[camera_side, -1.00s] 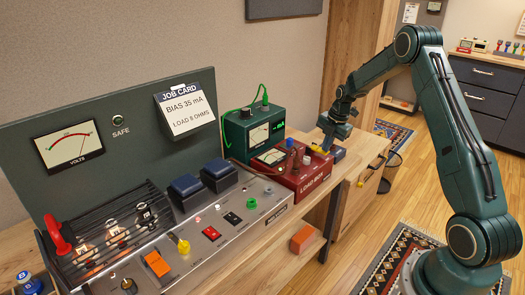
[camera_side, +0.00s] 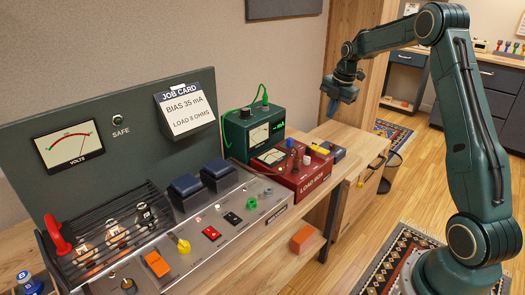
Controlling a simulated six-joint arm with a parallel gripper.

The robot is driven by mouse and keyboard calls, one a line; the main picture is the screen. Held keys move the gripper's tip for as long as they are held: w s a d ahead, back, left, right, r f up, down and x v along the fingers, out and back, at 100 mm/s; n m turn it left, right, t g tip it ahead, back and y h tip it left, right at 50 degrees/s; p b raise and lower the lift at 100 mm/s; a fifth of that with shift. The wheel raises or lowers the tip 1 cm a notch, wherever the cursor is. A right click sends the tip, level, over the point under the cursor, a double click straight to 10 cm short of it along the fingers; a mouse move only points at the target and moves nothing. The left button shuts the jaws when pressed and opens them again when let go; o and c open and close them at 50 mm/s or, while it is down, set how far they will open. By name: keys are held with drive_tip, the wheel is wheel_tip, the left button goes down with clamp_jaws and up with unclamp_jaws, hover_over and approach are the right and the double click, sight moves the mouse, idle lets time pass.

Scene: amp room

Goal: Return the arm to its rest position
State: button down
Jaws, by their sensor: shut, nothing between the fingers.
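My gripper (camera_side: 333,107) is at the end of my dark green arm, pointing down. It is shut and empty. It hangs in the air above the far right end of the wooden bench (camera_side: 339,134), behind and above the red load box (camera_side: 302,179). It touches nothing that I can see. My arm reaches up from its base at the lower right and bends over to the left.
The amp chassis (camera_side: 210,228) with tubes and switches fills the left. A wooden post (camera_side: 345,60) rises behind my gripper. Open floor lies right of the bench.

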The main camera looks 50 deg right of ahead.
drive_tip(key=shift+r, duration=0.5)
drive_tip(key=s+a+r+m+t, duration=0.1)
drive_tip(key=s+a+r+m, duration=0.4)
drive_tip(key=a, duration=0.5)
drive_tip(key=s+a+r+m, duration=0.3)
drive_tip(key=s+a+r, duration=0.1)
drive_tip(key=a+r, duration=0.4)
drive_tip(key=s+a+f+m+t, duration=0.1)
drive_tip(key=s+a+m, duration=0.4)
drive_tip(key=s, duration=0.5)
drive_tip(key=s+a+f+m+t, duration=0.1)
drive_tip(key=s+a+m, duration=0.4)
drive_tip(key=s, duration=0.5)
drive_tip(key=a+f, duration=0.1)
drive_tip(key=a, duration=0.1)
drive_tip(key=shift+a+f, duration=0.3)
drive_tip(key=shift+a, duration=0.05)
drive_tip(key=shift+w, duration=0.1)
